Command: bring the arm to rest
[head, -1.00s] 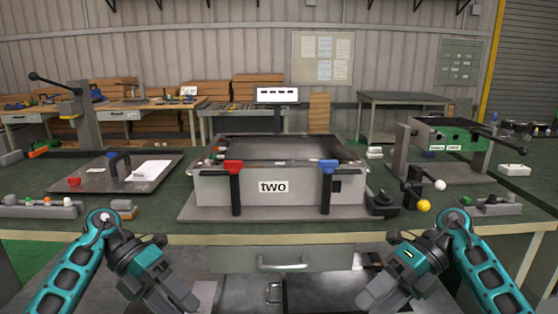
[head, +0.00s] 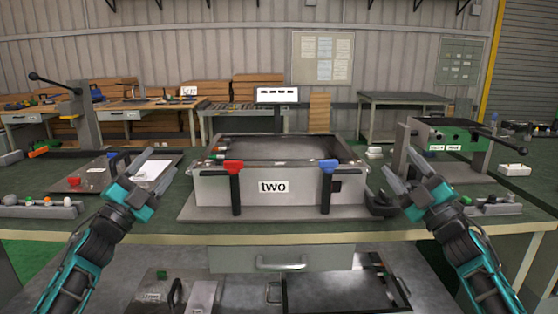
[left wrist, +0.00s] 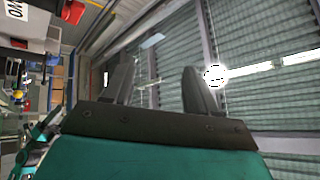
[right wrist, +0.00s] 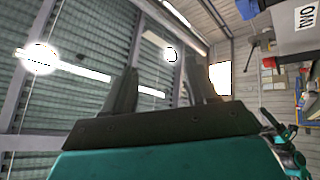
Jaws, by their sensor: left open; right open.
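In the head view my left gripper (head: 147,168) is raised over the front left of the bench, beside the grey box labelled "two" (head: 215,190). My right gripper (head: 403,172) is raised over the front right, on the other side of the box. Both grippers point up and away from me. In the left wrist view the two fingers of my left gripper (left wrist: 158,88) stand apart with nothing between them. In the right wrist view the fingers of my right gripper (right wrist: 162,88) are also apart and empty.
A plate with a white block (head: 153,172) lies behind my left gripper. A green fixture (head: 445,135) stands behind my right gripper.

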